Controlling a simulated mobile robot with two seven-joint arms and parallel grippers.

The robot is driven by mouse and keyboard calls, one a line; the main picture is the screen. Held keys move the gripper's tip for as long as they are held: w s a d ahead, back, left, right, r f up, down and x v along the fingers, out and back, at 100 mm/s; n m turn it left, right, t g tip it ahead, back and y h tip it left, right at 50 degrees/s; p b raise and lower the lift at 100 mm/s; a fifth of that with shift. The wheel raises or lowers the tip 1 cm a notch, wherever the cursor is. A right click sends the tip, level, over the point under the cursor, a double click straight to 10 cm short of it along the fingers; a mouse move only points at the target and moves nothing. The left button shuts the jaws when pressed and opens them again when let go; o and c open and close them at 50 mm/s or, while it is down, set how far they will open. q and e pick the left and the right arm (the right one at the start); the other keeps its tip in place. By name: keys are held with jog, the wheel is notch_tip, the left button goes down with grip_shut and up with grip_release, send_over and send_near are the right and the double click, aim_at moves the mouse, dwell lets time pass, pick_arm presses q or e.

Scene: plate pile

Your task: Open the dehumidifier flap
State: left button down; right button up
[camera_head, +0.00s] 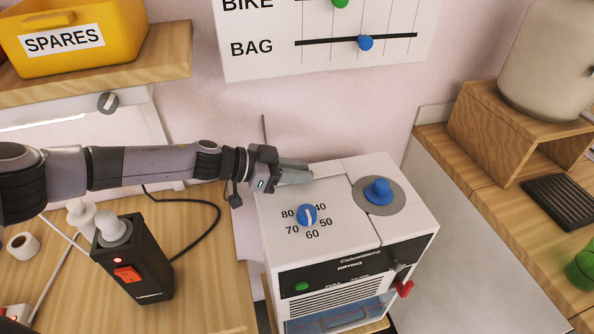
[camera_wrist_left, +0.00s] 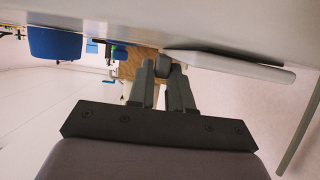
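The dehumidifier (camera_head: 330,250) is a white box with a dial, a dark front panel and a grille. Its top is split by seams into panels, and the left top panel (camera_head: 350,225) looks closed and flat. My left gripper (camera_head: 298,175) reaches in from the left at the back left of the top, fingers pointing right. In the left wrist view my fingers (camera_wrist_left: 165,70) are close together beside a pale tapered strip (camera_wrist_left: 230,67) along the white body. I cannot tell whether they grip or touch anything. The right gripper is not in view.
A blue dial (camera_head: 307,215) and a blue knob (camera_head: 378,190) stand up from the top. A red lever (camera_head: 404,289) sticks out at the front right. A black switch box (camera_head: 132,262) stands on the left bench. A wooden shelf with a yellow bin (camera_head: 75,35) is above left.

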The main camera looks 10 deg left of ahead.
pick_arm(q)
jog(key=shift+w+r, duration=0.1)
jog(key=shift+w+a+r+n+g+h, duration=0.15)
jog(key=shift+w+r+n+g+h, duration=0.1)
jog(key=shift+n+g, duration=0.3)
jog(key=shift+w+a+r+n+g+h, duration=0.15)
jog(key=shift+w+r+n+g, duration=0.15)
jog(key=shift+n, duration=0.35)
jog(key=shift+w+a+r+n+g+h+b, duration=0.2)
jog(key=shift+w+n+g+b, duration=0.15)
jog(key=shift+n, duration=0.2)
jog(key=shift+w+a+r+n+g+h+b, duration=0.15)
jog(key=shift+w+n+g+h, duration=0.1)
jog(key=shift+n+g, duration=0.25)
jog(key=shift+d, duration=0.1)
jog(key=c, duration=1.1)
grip_release()
jog(key=shift+v, duration=3.6)
